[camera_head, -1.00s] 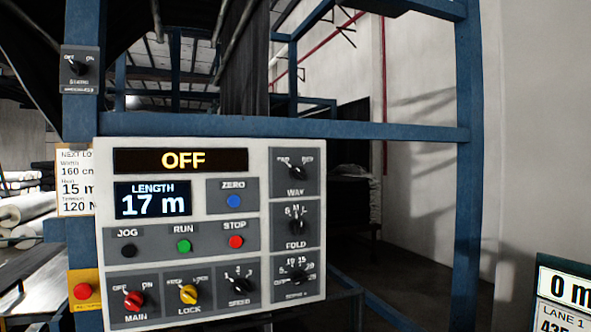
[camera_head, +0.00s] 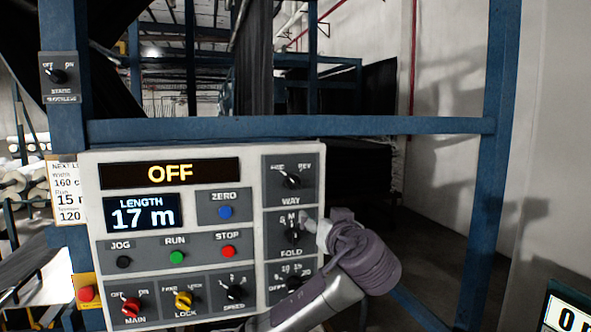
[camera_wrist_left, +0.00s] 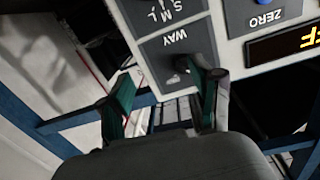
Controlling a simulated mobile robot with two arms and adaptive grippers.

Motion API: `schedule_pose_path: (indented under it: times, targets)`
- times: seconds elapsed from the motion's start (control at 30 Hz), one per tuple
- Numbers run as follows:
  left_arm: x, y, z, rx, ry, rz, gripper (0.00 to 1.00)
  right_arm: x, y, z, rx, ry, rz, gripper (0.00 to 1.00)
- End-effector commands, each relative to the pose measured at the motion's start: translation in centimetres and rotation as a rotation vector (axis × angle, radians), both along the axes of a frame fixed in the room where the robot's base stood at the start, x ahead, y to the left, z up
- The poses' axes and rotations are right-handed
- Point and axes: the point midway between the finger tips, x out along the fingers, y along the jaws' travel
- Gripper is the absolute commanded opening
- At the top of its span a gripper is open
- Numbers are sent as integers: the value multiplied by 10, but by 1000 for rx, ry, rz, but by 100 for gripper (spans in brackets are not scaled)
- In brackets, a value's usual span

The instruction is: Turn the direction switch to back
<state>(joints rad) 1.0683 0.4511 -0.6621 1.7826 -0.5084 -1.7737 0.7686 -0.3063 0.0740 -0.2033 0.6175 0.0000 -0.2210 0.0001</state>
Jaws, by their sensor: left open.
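The direction switch is the black WAY knob (camera_head: 291,180) at the top right of the control panel (camera_head: 90,190). Its pointer seems to lean up-left, toward the left mark, away from REV. My right gripper is not in view.
Close around are the SPEED knob (camera_head: 236,292), the red STOP button (camera_head: 228,252) and the blue ZERO button (camera_head: 225,212). A blue frame beam (camera_head: 400,125) runs behind the panel top. Open space lies right of the panel.

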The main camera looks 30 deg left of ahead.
Motion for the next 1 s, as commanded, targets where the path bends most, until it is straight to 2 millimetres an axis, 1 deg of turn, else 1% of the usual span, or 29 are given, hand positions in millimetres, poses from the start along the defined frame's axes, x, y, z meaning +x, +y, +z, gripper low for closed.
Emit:
schedule_pose_path:
  times: [0.03, 0.1, 0.2, 0.27, 0.37, 0.6, 0.8, 1.0]
  targets:
    - [-11, 0, 26, -8, -48, 17, 65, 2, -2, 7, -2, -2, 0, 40]
    - [-21, 0, 42, -19, -90, 35, 65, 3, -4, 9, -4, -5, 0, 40]
    - [-25, 5, 52, -26, -114, 49, 65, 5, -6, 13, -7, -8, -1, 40]
    - [-22, 9, 53, -27, -117, 51, 65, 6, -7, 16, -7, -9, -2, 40]
    - [-12, 22, 54, -25, -112, 52, 65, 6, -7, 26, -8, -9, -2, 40]
    - [22, 62, 56, -24, -110, 53, 65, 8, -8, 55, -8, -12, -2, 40]
    - [46, 89, 54, -26, -110, 50, 65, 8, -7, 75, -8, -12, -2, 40]
    - [59, 103, 51, -27, -112, 48, 65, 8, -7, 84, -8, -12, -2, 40]
